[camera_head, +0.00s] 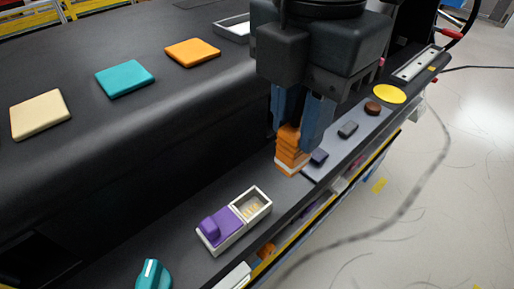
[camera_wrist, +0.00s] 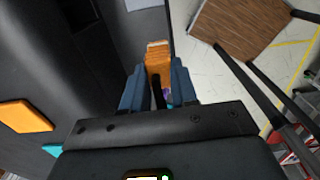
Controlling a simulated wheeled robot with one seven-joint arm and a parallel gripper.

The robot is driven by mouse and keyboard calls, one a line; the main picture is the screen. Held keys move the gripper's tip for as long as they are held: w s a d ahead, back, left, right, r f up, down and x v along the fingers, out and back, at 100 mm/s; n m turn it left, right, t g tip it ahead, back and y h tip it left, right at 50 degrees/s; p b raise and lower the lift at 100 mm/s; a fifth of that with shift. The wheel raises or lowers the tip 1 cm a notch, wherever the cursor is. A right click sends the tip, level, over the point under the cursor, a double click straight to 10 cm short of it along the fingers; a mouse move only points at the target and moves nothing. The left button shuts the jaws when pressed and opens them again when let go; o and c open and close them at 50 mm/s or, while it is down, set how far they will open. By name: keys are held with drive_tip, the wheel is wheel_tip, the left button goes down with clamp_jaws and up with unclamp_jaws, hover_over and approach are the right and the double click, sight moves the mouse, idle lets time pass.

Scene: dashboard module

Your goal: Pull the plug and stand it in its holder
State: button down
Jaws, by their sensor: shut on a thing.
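My gripper (camera_head: 293,138) points down over the narrow dark ledge (camera_head: 190,262), its two blue fingers shut on an orange ribbed plug (camera_head: 289,151). The plug is upright, with a white edge at its bottom close to the ledge; I cannot tell whether it touches. In the wrist view, the orange plug (camera_wrist: 158,60) shows between the fingers (camera_wrist: 159,90), with a dark strip in front of it. A white box (camera_head: 252,204) with an open compartment and gold-coloured parts inside stands on the ledge to the lower left, a purple cover (camera_head: 219,226) on its other half. I cannot tell which thing is the holder.
A teal knob (camera_head: 153,274) is at the near end. Orange, teal and cream pads lie on the dashboard top.

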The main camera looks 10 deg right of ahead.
drive_tip(key=w+d+r+p, duration=0.1)
drive_tip(key=d+r+p, duration=0.2)
drive_tip(key=d+r, duration=0.3)
drive_tip(key=shift+w+r+p, duration=0.3)
drive_tip(key=shift+r+p, duration=0.1)
drive_tip(key=shift+r, duration=0.5)
